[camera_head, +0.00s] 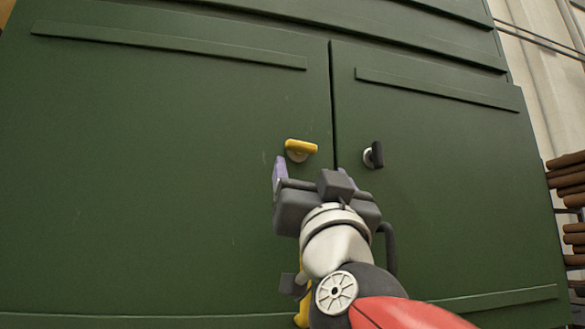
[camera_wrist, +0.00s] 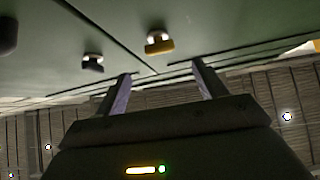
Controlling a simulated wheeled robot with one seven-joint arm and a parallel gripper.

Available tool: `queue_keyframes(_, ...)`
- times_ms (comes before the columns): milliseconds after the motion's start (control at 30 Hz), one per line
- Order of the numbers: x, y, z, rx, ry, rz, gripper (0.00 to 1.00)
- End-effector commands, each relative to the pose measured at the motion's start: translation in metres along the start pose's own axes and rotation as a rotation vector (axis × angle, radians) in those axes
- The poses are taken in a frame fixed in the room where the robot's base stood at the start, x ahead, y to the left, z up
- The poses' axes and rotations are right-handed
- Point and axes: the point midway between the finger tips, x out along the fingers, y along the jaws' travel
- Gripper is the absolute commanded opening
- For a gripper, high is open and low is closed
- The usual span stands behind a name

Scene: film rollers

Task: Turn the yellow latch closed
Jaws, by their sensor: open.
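The yellow latch (camera_head: 301,146) is on the left green door, close to the seam between the doors. My gripper (camera_head: 312,173) is open and empty, just below the latch in the head view. In the wrist view its two fingers (camera_wrist: 163,78) stand apart, with the latch ahead of the gap. I see no contact between the fingers and the latch.
A black latch (camera_head: 374,155) is on the right door (camera_head: 460,190), right of the yellow one. A curved black handle (camera_head: 389,248) shows beside my arm. A yellow part below is mostly hidden by my arm.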

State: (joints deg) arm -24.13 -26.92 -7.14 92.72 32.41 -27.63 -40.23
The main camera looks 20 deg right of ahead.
Motion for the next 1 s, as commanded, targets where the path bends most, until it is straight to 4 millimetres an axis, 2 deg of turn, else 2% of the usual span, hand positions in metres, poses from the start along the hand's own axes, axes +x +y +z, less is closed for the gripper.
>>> queue_keyframes(167, 0.011, 0.000, -0.002, 0.001, 0.001, 0.000, 0.71)
queue_keyframes(400, 0.051, -0.001, -0.001, 0.002, -0.002, -0.001, 0.71)
queue_keyframes(600, 0.073, -0.001, -0.001, 0.002, -0.001, -0.001, 0.71)
queue_keyframes(967, 0.078, 0.000, 0.000, 0.001, -0.001, -0.001, 0.71)
queue_keyframes(1000, 0.078, 0.000, 0.000, 0.001, -0.001, -0.001, 0.66)
